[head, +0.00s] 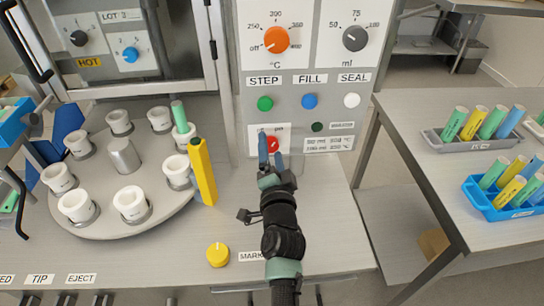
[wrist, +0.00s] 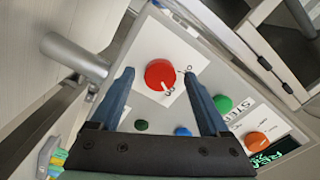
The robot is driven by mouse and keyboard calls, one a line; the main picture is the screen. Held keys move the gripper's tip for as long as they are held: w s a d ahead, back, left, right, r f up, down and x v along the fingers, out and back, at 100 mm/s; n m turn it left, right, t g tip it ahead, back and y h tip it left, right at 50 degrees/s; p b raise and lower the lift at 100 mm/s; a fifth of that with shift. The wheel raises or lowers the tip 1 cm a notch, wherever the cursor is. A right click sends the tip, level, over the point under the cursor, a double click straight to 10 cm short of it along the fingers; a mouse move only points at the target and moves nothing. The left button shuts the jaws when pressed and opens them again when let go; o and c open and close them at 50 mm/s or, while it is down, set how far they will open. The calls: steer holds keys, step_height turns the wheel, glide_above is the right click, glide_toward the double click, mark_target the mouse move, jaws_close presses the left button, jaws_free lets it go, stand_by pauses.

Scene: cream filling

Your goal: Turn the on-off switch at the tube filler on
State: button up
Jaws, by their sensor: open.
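The on-off switch is a round red knob (head: 272,142) on a white plate at the bottom of the tube filler's grey panel. In the wrist view the red knob (wrist: 160,73) lies in line with the gap between my fingers. Its white mark points toward the nearer small label, which seems to read "off". My gripper (head: 271,154) is open and empty, with its blue fingers in front of the knob. The fingers also show in the wrist view (wrist: 159,76), one to each side of the knob. I cannot tell whether they touch it. In the head view they partly cover it.
Green (head: 265,103), blue (head: 309,101) and white (head: 352,100) buttons sit above the switch. A carousel (head: 105,218) with white cups stands left. Tube racks (head: 478,146) stand on the right table.

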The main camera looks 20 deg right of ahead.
steer(key=p+v, duration=0.5)
steer(key=v, duration=0.8)
steer(key=shift+w+r, duration=0.1)
steer(key=w+a+r+n+t+y, duration=0.1)
steer(key=w+a+r+n+t, duration=0.15)
steer(key=r, duration=0.65)
steer(key=w+a+r+n+t+y, duration=0.1)
steer(key=a+r+n, duration=0.2)
steer(key=r, duration=0.6)
steer(key=w+a+r+n+t+y, duration=0.1)
steer(key=w+a+r+n+t, duration=0.15)
steer(key=r, duration=0.75)
steer(key=s+a+r+n+t, duration=0.1)
steer(key=s+a+r+n, duration=0.1)
steer(key=s+r, duration=0.3)
steer(key=s+a+r+n+t+y, duration=0.1)
steer(key=s+r, duration=0.4)
steer(key=r, duration=0.7)
steer(key=s+a+r+n+t+y, duration=0.1)
steer(key=s+a+r+n, duration=0.3)
steer(key=r, duration=0.5)
steer(key=shift+s+t, duration=0.5)
